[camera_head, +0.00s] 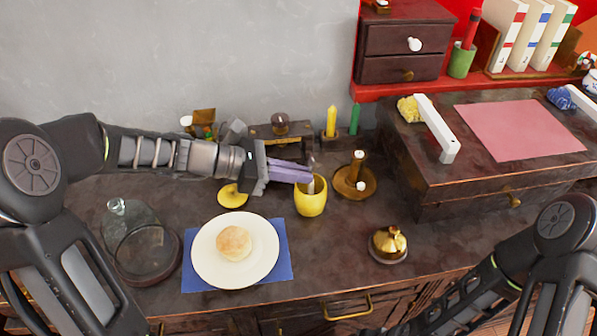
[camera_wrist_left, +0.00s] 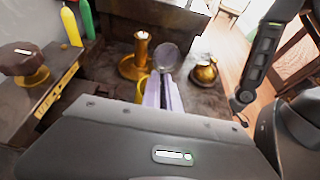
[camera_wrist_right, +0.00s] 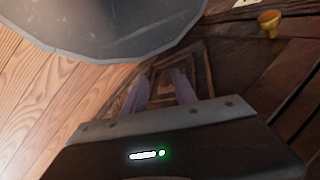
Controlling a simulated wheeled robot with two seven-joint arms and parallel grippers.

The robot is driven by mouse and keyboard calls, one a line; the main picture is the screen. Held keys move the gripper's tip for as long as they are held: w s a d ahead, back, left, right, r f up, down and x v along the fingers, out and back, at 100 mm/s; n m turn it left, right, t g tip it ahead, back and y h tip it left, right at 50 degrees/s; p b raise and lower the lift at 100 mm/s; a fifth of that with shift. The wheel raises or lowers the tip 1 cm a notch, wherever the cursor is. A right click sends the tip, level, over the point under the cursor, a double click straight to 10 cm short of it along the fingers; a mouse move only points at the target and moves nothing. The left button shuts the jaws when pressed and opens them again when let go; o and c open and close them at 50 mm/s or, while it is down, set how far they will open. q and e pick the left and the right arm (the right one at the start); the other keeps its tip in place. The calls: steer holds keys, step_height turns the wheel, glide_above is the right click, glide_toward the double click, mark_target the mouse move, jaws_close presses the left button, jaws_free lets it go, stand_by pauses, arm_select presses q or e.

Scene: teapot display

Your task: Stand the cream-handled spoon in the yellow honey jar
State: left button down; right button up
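The yellow honey jar (camera_head: 311,203) stands open on the dark table, right of the plate. A small part of the jar (camera_wrist_left: 140,92) shows beside the fingers in the left wrist view. My left gripper (camera_head: 308,176) is at the jar's mouth, its lilac fingers close together. They are shut on the spoon, whose grey round bowl (camera_wrist_left: 167,57) shows beyond the fingertips. The bowl also shows faintly above the fingertips in the head view (camera_head: 311,160). My right gripper (camera_wrist_right: 160,80) is open and empty, low and away from the jar.
A candle holder (camera_head: 355,183) stands just right of the jar. A yellow lid (camera_head: 233,196) lies left of it. A dark raised chest (camera_head: 440,175) bounds the right.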

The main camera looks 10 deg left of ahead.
arm_select(q)
steer(key=c, duration=1.5)
jaws_free()
steer(key=shift+c, duration=0.2)
steer(key=shift+a, duration=0.1)
steer(key=p+v, duration=0.1)
steer(key=v, duration=0.6)
steer(key=shift+s+a, duration=0.15)
steer(key=shift+a, duration=0.05)
steer(key=shift+r, duration=0.15)
